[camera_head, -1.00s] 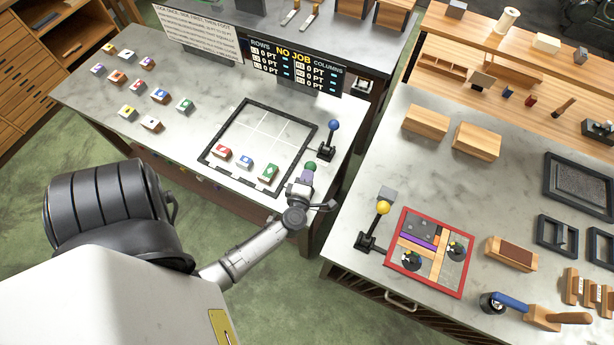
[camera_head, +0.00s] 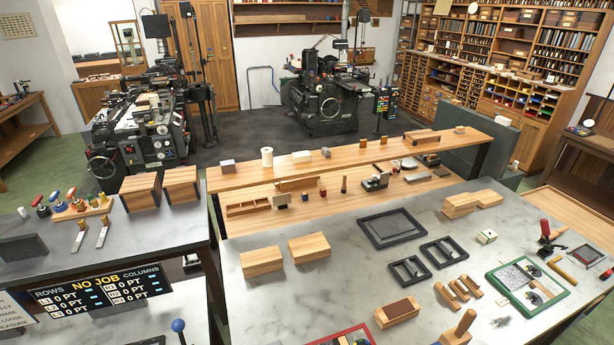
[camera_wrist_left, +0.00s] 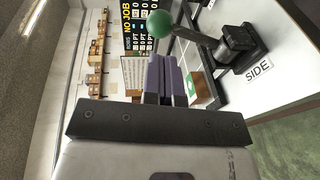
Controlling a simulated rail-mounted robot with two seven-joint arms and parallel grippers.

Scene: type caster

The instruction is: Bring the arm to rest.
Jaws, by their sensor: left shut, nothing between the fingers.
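My left gripper (camera_wrist_left: 166,62) shows only in the left wrist view. Its two purple fingers are shut together with nothing between them. A green ball knob (camera_wrist_left: 159,24) on a black lever (camera_wrist_left: 238,50) is just beyond the fingertips in that view. Whether the fingertips touch the knob cannot be told. No arm of mine shows in the head view now, and my right gripper is in neither view.
The head view shows the NO JOB board (camera_head: 100,287), a lever with a blue knob (camera_head: 178,325), and a marble bench with wooden blocks (camera_head: 262,261), dark frames (camera_head: 393,228) and a green-edged tray (camera_head: 567,291). Black machines (camera_head: 330,95) stand behind. In the wrist view, a SIDE label (camera_wrist_left: 258,70) lies by the lever.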

